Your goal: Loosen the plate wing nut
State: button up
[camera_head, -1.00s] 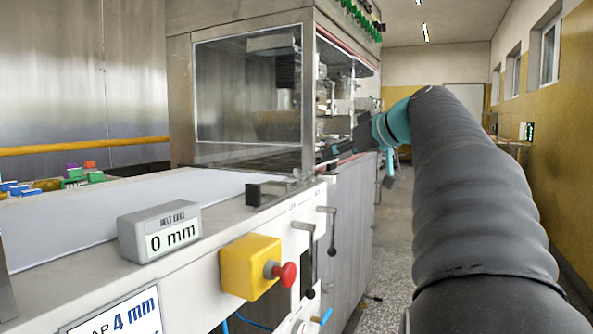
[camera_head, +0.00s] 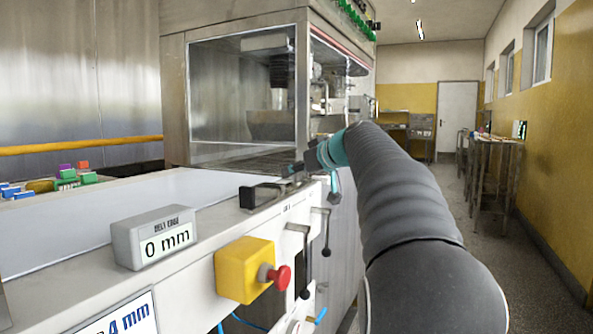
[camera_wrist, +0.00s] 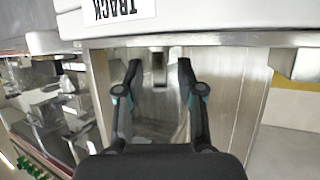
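My gripper (camera_wrist: 158,66) is open in the wrist view, its two dark fingers apart with nothing gripped. A small grey metal piece (camera_wrist: 158,58) shows between and just beyond the fingertips, under a pale ledge; I cannot tell whether it is the plate wing nut. In the head view my gripper (camera_head: 302,169) is beside the machine's near corner, by the end of the white belt (camera_head: 120,215). It is too small there to see the fingers clearly. No wing nut can be made out for sure in the head view.
A black block (camera_head: 262,194), a display reading 0 mm (camera_head: 155,238), a yellow box with a red button (camera_head: 246,270) and hanging levers (camera_head: 306,258) line the machine's front side. The aisle on the right is clear.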

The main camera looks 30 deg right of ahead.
grip_shut()
